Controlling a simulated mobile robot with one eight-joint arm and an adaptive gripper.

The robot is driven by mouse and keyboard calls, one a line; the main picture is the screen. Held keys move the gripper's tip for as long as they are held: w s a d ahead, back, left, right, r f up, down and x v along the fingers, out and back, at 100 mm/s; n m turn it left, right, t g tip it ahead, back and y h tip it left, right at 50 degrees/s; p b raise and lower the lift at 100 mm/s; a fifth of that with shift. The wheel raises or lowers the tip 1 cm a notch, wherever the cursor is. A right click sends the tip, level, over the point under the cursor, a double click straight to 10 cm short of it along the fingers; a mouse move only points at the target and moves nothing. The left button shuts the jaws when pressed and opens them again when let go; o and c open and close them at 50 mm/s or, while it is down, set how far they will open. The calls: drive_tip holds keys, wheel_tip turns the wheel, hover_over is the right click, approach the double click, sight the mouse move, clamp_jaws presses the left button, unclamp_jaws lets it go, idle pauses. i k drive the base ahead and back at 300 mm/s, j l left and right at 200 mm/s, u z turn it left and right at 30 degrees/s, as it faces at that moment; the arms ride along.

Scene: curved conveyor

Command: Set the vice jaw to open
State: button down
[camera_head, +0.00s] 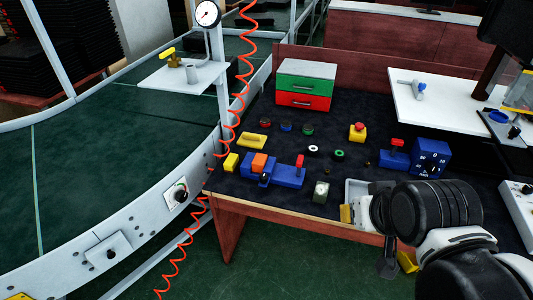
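A blue vice-like fixture (288,175) sits near the front left of the dark workbench top. It has an upright red handle (300,161) at its right end, and an orange block (260,163) sits at its left end. I cannot tell whether the block is clamped or how far the jaw stands open. A second blue fixture (393,160) with a red handle stands further right. I cannot tell which of the two is the vice. My gripper (388,266) hangs at the bench's front edge, right of the first fixture and apart from it. Its fingers are small and dark.
A green and red drawer box (305,85) stands at the back. A yellow block (231,162), a grey-green box (321,192), a red-topped yellow button box (357,132) and a blue box (430,157) stand around. A coiled orange hose (238,110) hangs left, beside the curved conveyor (110,150).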

sight(264, 178)
drive_tip(key=i+j+z, duration=0.35)
drive_tip(key=j, duration=0.3)
drive_tip(key=i+j+z, duration=0.2)
drive_tip(key=j, duration=0.15)
drive_tip(key=k, duration=0.1)
